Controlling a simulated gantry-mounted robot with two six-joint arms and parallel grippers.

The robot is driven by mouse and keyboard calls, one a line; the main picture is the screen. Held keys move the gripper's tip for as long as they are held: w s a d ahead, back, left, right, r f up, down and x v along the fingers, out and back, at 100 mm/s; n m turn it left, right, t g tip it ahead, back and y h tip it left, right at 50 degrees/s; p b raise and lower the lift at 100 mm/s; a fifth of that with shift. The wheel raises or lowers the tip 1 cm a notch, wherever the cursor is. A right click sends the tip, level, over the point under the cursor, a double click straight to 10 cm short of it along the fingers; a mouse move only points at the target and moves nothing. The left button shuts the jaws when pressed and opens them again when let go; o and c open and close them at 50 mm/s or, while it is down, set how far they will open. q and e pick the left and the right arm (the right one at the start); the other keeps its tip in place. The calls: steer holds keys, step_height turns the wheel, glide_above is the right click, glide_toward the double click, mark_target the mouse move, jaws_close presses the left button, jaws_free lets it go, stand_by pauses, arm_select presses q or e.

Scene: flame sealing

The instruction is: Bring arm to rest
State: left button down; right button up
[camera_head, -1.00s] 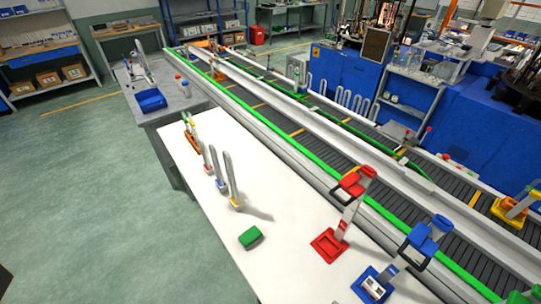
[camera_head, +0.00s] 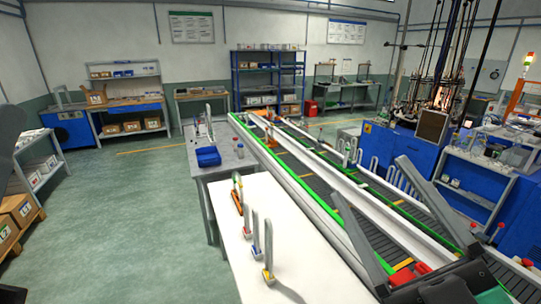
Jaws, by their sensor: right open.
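My right gripper (camera_head: 370,178) is raised in the lower right of the head view. Its two long grey fingers are spread wide apart, with nothing between them. Its dark body fills the lower right corner and hides part of the conveyor (camera_head: 310,180). Dark grey parts at the left edge look like my left arm, but no left gripper shows. The white table (camera_head: 235,268) lies below and to the left of the right gripper. A row of upright looped pieces on small coloured bases, one yellow (camera_head: 268,277), stands along it.
A grey bench (camera_head: 228,168) with a blue bin (camera_head: 208,156) adjoins the white table. Blue machines (camera_head: 378,148) stand beyond the conveyor. Shelves with cardboard boxes (camera_head: 20,208) stand at far left. The green floor between is clear.

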steer(key=s+d+r+m+t+h, duration=0.65)
steer(key=r+m+h, duration=0.2)
steer(key=m, duration=0.25)
step_height(320, 180, up, 19)
steer(key=m+g+y+p, duration=0.1)
steer(key=p, duration=1.7)
steer(key=shift+s+a, duration=0.2)
steer(key=shift+s, duration=0.1)
